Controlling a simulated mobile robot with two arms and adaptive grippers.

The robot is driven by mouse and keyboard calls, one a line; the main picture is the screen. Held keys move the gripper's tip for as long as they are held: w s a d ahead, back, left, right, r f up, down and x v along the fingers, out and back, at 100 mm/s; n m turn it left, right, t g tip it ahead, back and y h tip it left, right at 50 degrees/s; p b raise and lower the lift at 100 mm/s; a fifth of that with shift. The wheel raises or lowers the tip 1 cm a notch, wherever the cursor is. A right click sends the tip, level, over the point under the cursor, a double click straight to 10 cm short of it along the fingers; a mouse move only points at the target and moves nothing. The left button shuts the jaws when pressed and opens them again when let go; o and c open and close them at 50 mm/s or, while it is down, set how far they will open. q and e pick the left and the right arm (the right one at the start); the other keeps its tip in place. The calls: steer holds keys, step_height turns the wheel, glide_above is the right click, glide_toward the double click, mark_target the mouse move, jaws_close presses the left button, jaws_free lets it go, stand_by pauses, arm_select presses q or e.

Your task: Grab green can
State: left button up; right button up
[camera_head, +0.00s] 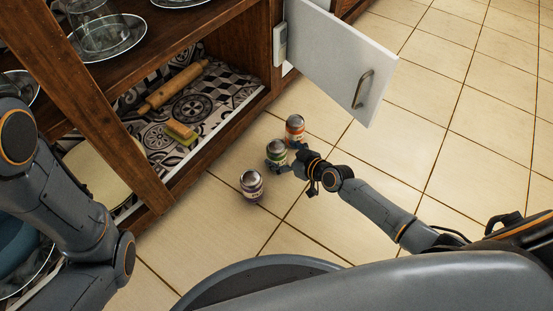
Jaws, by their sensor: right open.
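The green can (277,153) stands upright on the tiled floor, between two other cans. My right gripper (286,159) reaches in from the right and is open, its fingers right at the green can's near right side. I cannot tell whether they touch it. The lower part of the can is partly hidden by the fingers. My left arm shows at the left edge, but its gripper is not in view.
An orange-labelled can (295,128) stands just behind the green can, close to my right gripper. A pale-labelled can (251,185) stands in front left. Wooden shelving (190,180) is on the left, with an open white door (340,60) above. Floor to the right is clear.

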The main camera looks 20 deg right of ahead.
steer(key=b+x, duration=0.1)
steer(key=x, duration=0.2)
steer(key=c, duration=1.6)
steer(key=shift+r, duration=0.2)
